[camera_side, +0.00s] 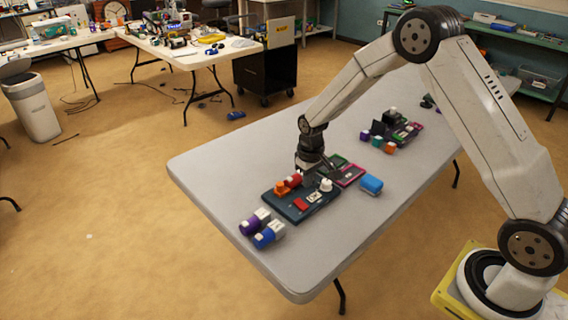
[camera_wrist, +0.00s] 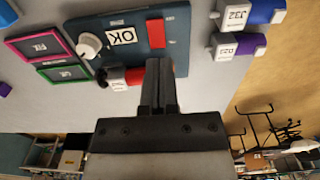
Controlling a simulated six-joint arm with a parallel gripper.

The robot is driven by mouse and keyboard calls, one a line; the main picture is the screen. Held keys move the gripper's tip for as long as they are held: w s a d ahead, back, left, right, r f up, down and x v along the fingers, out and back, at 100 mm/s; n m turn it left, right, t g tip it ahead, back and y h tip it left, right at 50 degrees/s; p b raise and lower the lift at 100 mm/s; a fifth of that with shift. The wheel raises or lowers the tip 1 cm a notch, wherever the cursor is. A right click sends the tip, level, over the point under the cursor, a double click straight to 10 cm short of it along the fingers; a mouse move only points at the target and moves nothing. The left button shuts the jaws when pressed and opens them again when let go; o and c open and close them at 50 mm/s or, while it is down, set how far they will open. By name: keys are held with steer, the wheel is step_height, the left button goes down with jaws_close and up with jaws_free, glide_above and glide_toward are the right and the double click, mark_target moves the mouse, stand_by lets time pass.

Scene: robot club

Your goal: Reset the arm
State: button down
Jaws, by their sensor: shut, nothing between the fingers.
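My gripper (camera_wrist: 159,72) is shut and empty in the wrist view. In the side view my gripper (camera_side: 308,178) hangs low at the far edge of a dark blue panel (camera_side: 318,203). The panel carries a white knob (camera_side: 326,185), a red block (camera_side: 301,204) and a label reading OK (camera_wrist: 122,36). A red cylinder with a white tag and an orange piece (camera_side: 282,188) are close to the fingers. I cannot tell whether the fingertips touch the panel or the pieces.
A pink-framed tile (camera_side: 350,176) and a green-framed tile (camera_wrist: 66,74) lie beside the panel. Blue and purple cylinders (camera_side: 262,230) lie at the table's near end, and a blue one (camera_side: 371,184) lies to the right. The grey table (camera_side: 215,165) is bare on its left.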

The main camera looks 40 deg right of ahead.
steer(key=s+a+r, duration=0.1)
steer(key=s+r, duration=0.2)
steer(key=s, duration=0.3)
steer(key=s+a+r+t, duration=0.1)
steer(key=s+a+r, duration=0.1)
steer(key=s, duration=0.5)
steer(key=s+a+r+t, duration=0.1)
steer(key=s+a+r, duration=0.1)
steer(key=s+r, duration=0.3)
steer(key=shift+s, duration=0.95)
steer(key=shift+a, duration=0.1)
